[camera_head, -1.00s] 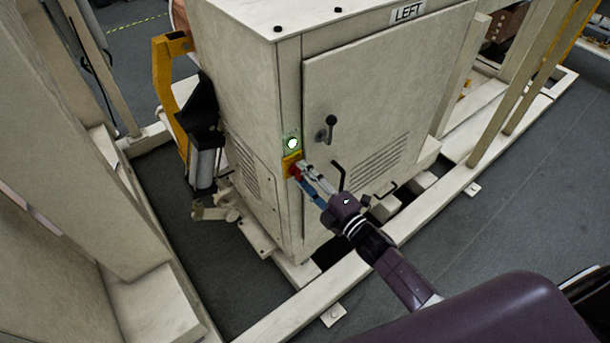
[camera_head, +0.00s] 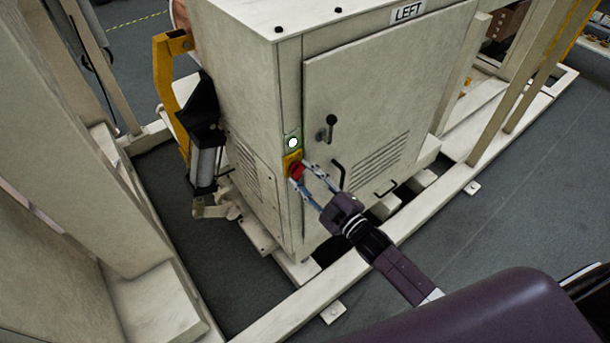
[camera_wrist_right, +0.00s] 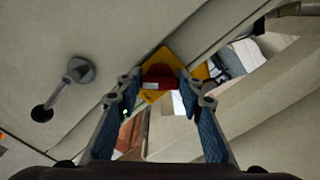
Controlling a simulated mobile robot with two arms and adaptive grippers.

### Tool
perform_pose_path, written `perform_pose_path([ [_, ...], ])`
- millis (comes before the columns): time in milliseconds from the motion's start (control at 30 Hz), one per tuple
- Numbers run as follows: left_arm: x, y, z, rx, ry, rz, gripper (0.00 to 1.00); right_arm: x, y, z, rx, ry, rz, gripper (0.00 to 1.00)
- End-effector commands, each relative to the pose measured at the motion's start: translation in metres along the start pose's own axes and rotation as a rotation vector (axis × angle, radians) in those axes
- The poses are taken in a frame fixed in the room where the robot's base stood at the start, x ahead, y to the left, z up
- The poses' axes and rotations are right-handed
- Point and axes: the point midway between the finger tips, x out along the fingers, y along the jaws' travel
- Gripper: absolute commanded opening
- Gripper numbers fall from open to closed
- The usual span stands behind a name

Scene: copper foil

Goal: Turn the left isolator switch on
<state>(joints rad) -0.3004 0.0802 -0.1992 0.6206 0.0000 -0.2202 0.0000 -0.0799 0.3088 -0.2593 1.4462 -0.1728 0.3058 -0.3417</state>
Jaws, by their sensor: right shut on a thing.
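The left isolator switch is a red knob (camera_head: 295,170) on a yellow plate (camera_head: 290,160), at the front left edge of the beige cabinet (camera_head: 365,100) labelled LEFT. In the right wrist view the red knob (camera_wrist_right: 160,76) sits on its yellow plate between the fingertips. My right gripper (camera_head: 299,172) reaches it from the lower right. Its two fingers lie on either side of the knob and are shut on it. The fingers partly hide the knob in the head view, so its exact angle is hard to read. My left gripper is not in view.
Beige frame beams (camera_head: 290,312) run along the floor. Open grey floor (camera_head: 530,190) lies at right.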

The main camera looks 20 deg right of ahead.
Motion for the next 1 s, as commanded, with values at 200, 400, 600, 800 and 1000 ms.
perform_pose_path([
  [200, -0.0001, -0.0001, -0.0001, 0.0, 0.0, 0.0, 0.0, -0.0005, -0.0005, 0.0016, 0.016, -0.004, -0.001, 0.1],
  [400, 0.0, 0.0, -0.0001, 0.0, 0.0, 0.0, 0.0, -0.0005, -0.0008, 0.0016, 0.017, -0.004, -0.001, 0.1],
  [600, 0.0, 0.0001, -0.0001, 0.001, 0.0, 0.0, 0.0, -0.0004, -0.0008, 0.0013, 0.015, -0.003, -0.001, 0.48],
  [800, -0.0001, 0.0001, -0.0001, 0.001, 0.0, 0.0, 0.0, -0.0002, -0.0006, 0.0006, 0.014, -0.001, -0.001, 0.52],
  [1000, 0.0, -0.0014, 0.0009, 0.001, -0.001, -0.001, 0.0, -0.0047, -0.0007, 0.0008, 0.013, -0.002, -0.001, 0.52],
])
